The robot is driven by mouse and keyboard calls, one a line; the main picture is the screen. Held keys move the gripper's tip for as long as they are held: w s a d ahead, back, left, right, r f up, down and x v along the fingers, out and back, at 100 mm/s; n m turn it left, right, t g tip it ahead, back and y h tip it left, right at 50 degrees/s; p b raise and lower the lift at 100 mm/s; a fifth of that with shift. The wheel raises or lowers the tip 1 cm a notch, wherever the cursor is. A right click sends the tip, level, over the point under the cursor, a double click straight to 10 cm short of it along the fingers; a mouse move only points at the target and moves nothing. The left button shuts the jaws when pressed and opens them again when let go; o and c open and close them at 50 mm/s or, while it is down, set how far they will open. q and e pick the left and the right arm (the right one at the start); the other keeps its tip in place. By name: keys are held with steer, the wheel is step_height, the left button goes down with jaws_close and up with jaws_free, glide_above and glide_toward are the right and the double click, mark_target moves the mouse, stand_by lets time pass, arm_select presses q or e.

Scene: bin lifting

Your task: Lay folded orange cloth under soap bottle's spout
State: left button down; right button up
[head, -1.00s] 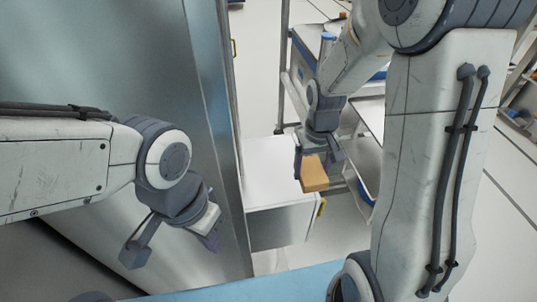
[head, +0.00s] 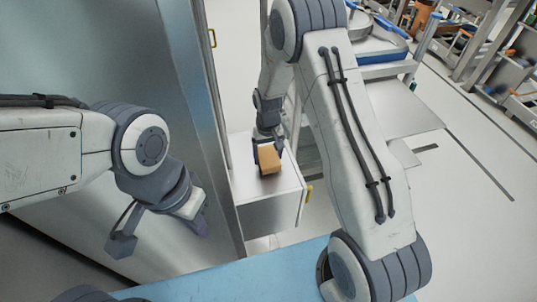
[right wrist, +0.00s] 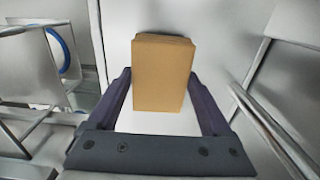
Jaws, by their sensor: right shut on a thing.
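An orange-tan block shape (head: 269,160), which looks like the folded orange cloth, is in my right gripper (head: 266,150). In the right wrist view the cloth (right wrist: 163,75) stands between the two fingers of the right gripper (right wrist: 164,95), which is shut on it. It is over the white top of a low cabinet; whether it touches that top I cannot tell. My left gripper (head: 160,235) is open and empty at the left, in front of a large metal panel. I cannot make out the soap bottle or its spout in these views.
The low white cabinet (head: 270,215) stands beside the tall metal panel (head: 110,60). A metal cart (head: 400,107) with shelves is right of my right arm. A blue surface (head: 240,281) lies in the foreground.

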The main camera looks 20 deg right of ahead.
steer(key=shift+f, duration=0.6)
steer(key=shift+f, duration=0.1)
steer(key=shift+f, duration=0.15)
steer(key=o, duration=1.1)
